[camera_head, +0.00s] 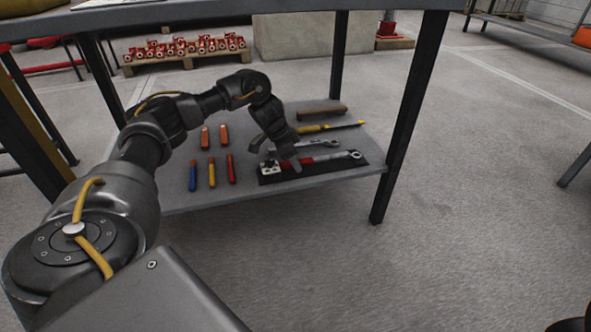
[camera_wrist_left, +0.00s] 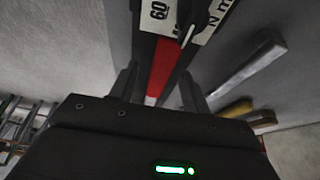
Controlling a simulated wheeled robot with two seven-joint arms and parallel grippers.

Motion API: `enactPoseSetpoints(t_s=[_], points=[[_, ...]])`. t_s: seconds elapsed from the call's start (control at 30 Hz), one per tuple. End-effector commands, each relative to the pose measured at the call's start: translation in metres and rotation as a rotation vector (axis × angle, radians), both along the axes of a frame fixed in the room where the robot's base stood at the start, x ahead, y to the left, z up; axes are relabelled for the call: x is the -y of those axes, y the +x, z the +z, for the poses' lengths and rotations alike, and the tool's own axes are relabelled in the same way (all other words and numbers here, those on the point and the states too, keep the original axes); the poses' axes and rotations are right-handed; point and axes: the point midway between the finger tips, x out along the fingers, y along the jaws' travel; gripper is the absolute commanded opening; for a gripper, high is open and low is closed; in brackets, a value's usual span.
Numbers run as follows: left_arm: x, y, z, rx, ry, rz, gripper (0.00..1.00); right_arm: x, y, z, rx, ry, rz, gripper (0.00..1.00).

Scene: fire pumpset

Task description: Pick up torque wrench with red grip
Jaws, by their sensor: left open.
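The torque wrench with a red grip (camera_head: 326,158) lies on a dark tray (camera_head: 373,171) on the lower shelf, with its silver head at the right. In the left wrist view, its red part (camera_wrist_left: 163,67) shows between my fingers, beside a white scale panel with black print (camera_wrist_left: 157,15). My left gripper (camera_head: 291,161) is open over the wrench; its fingers (camera_wrist_left: 158,90) are on either side of the red part in the wrist view. Whether they touch it, I cannot tell. My right gripper is not in view.
The shelf (camera_head: 205,201) also holds several red, blue and yellow-handled tools left of the tray, a silver wrench (camera_head: 319,143), a yellow-handled tool (camera_head: 315,128) and a brown block (camera_head: 322,112) behind. The tabletop (camera_head: 240,8) is overhead; a dark table leg (camera_head: 405,125) stands at right.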

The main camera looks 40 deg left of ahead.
Motion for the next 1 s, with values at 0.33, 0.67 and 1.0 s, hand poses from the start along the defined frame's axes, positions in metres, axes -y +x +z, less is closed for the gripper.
enactPoseSetpoints(t_s=[0.33,0.67,1.0], points=[[0.000,0.000,0.001,0.000,0.000,0.000,0.20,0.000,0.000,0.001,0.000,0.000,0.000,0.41],[0.000,0.001,0.003,0.003,-0.001,0.000,0.00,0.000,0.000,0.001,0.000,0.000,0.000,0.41],[0.000,0.001,0.012,0.004,-0.002,0.000,0.00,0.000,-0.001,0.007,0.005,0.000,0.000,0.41]])
